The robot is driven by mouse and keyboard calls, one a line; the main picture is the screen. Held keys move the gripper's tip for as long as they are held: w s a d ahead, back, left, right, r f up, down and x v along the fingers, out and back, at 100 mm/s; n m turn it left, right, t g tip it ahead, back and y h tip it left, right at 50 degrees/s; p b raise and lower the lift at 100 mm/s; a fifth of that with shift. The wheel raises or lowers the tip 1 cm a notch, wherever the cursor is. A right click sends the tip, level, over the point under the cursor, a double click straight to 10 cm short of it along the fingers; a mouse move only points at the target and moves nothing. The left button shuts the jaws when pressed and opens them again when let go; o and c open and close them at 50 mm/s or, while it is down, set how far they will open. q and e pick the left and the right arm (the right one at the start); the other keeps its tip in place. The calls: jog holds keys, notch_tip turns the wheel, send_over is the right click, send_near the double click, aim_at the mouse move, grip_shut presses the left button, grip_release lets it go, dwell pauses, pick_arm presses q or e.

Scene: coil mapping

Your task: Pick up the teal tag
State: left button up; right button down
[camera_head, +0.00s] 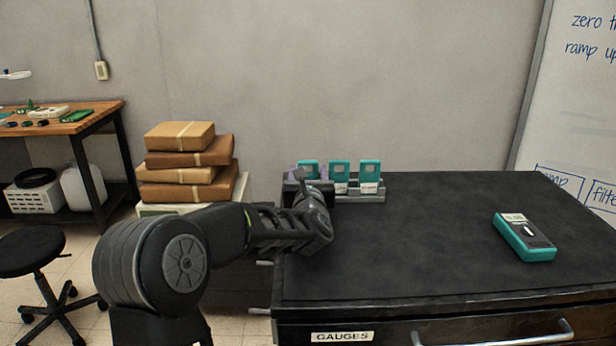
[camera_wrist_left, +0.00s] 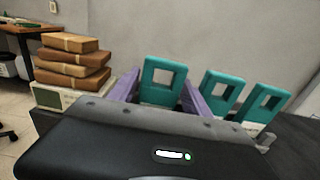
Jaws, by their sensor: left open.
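Three teal tags with square windows stand upright in a row in a grey rack (camera_head: 362,198) at the back left of the black table. They are the leftmost tag (camera_head: 308,167), the middle tag (camera_head: 340,168) and the right tag (camera_head: 370,170). My left gripper (camera_head: 308,175) is open at the leftmost tag. In the left wrist view, its purple fingers (camera_wrist_left: 160,88) stand on either side of that tag (camera_wrist_left: 163,93). The middle tag (camera_wrist_left: 221,89) and right tag (camera_wrist_left: 262,104) are to the right of the fingers. The leftmost tag's lower part is hidden. My right gripper is out of view.
A teal handheld gauge (camera_head: 526,238) lies on the right of the black table (camera_head: 430,240); the table's middle is clear. Stacked brown boxes (camera_head: 187,165) stand to the left behind my arm. A whiteboard (camera_head: 580,110) is at the right.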

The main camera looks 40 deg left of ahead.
pick_arm(q)
jog(key=x, duration=0.2)
jog(key=shift+w+a, duration=0.2)
jog(key=shift+c, duration=0.3)
jog(key=c, duration=1)
